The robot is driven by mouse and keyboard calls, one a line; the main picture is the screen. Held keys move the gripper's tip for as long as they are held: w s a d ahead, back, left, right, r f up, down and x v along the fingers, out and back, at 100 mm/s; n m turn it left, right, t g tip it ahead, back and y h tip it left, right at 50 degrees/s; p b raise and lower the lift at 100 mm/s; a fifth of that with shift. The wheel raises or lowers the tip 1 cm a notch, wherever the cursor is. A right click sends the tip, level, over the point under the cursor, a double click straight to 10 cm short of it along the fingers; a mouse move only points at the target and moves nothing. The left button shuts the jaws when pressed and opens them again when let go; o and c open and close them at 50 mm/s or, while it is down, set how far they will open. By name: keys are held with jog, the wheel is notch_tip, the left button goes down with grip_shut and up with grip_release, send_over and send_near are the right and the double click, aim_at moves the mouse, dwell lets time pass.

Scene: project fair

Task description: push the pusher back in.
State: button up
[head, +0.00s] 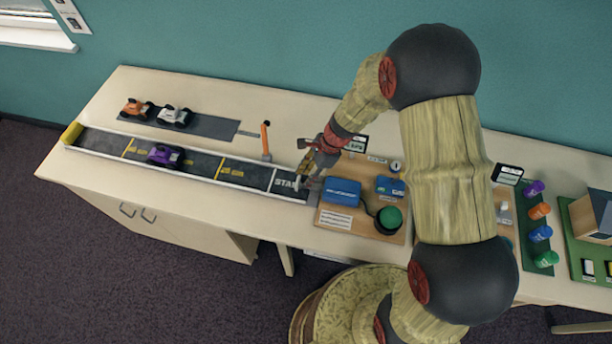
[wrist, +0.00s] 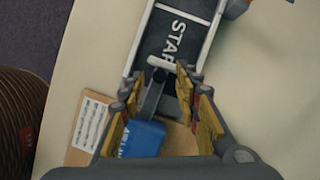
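The pusher looks like a grey bar with a pale crosspiece (wrist: 160,64) at the START end of the track (wrist: 176,38) in the wrist view. Its dark stem runs back toward the blue box (wrist: 143,138). My gripper (wrist: 165,88) is open, with one finger on each side of the pusher; I cannot tell whether either finger touches it. In the head view my gripper (head: 308,163) is over the START end of the track (head: 288,184), and it largely hides the pusher. The blue box (head: 342,191) sits on a wooden board just right of the track.
A purple car (head: 166,155) is on the track. Orange (head: 136,108) and white (head: 174,115) cars stand behind it on a dark strip. A green button (head: 390,217) is on the board. The table's back left is clear.

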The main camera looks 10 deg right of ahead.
jog(key=shift+f, duration=0.1)
jog(key=shift+c, duration=1)
grip_shut()
